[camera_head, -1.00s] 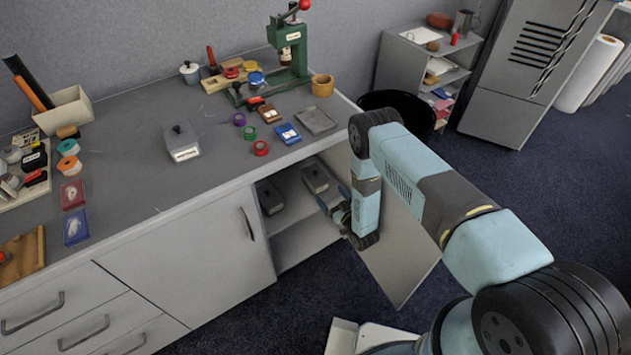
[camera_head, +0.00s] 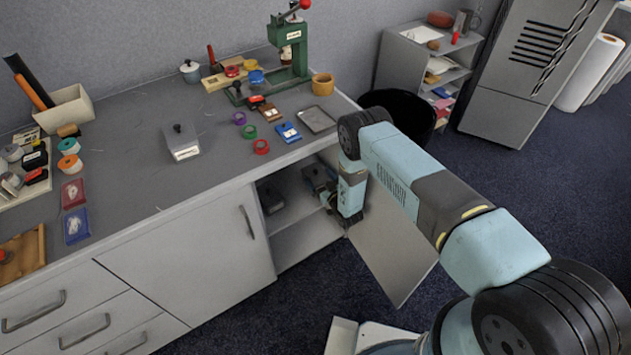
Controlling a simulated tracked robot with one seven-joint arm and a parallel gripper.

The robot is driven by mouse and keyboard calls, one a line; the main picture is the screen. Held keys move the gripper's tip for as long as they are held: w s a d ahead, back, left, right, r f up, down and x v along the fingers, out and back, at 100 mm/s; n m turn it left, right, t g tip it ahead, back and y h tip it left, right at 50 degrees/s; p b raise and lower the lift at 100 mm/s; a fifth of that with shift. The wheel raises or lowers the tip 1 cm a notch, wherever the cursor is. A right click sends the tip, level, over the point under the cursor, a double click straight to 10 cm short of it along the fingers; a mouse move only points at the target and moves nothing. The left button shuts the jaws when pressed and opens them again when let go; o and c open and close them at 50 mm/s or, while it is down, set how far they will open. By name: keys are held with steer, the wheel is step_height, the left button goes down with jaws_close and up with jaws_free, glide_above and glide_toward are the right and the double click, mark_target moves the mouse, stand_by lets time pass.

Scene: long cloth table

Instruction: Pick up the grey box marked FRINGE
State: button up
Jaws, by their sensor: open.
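Three grey boxes with knobs show. One grey box (camera_head: 181,143) stands on the counter with a white label too small to read. A second grey box (camera_head: 270,198) sits inside the open cabinet at the left. A third grey box (camera_head: 309,171) is on the right of the same shelf, mostly hidden by my gripper. I cannot tell which is marked FRINGE. My gripper (camera_head: 322,189) is open and reaches into the cabinet at the third box; whether it touches the box is unclear.
The open cabinet door (camera_head: 392,240) hangs beneath my arm. The counter edge is just above the cabinet opening. A green press (camera_head: 292,50), ink pads and tape rolls stand on the counter. A black bin (camera_head: 400,108) is to the right.

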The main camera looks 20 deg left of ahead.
steer(key=shift+c, duration=0.2)
steer(key=c, duration=0.9)
steer(key=shift+c, duration=0.4)
steer(key=shift+r, duration=0.1)
